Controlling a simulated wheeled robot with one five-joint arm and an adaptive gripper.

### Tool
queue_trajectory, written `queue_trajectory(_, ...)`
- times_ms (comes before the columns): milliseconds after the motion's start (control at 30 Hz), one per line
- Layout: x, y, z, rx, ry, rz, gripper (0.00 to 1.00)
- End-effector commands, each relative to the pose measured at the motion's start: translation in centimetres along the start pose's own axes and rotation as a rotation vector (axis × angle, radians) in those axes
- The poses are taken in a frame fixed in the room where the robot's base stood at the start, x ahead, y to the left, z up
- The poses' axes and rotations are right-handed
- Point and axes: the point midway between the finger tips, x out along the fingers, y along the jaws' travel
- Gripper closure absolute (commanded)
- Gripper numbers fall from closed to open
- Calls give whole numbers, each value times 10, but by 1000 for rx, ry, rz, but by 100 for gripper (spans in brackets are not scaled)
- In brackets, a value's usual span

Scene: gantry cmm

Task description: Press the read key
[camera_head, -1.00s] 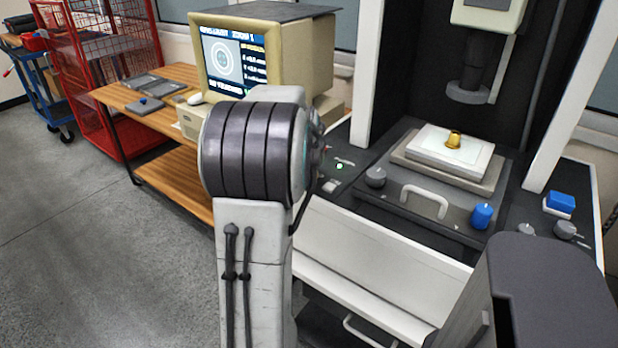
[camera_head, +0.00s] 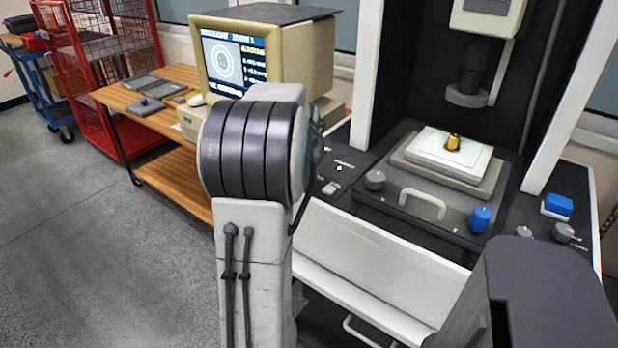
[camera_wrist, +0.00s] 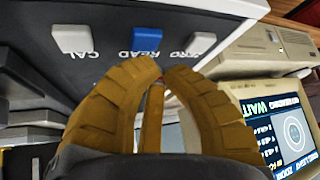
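The read key is a blue key (camera_wrist: 147,40) in the wrist view, with the word READ printed upside down beside it on the dark panel. A white key marked CAL (camera_wrist: 75,39) is on its left and another white key (camera_wrist: 196,49) on its right. My gripper (camera_wrist: 165,72) has its tan, ribbed fingers curled together with the tips almost meeting, holding nothing. The tips appear just below the READ label; I cannot tell whether they touch the panel. In the head view my arm hides the gripper and the blue read key.
The monitor (camera_head: 235,62) stands on a wooden bench at left; in the wrist view its screen (camera_wrist: 285,125) reads WAIT. The measuring bed (camera_head: 408,162) carries a brass part (camera_head: 453,142). A blue knob (camera_head: 481,219) sits in front.

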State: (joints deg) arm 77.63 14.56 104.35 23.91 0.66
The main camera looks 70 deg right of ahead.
Motion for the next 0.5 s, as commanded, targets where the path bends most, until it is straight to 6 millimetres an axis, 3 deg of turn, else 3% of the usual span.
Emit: queue_trajectory(500, -10, 0, -8, 0, 2, 0, 100)
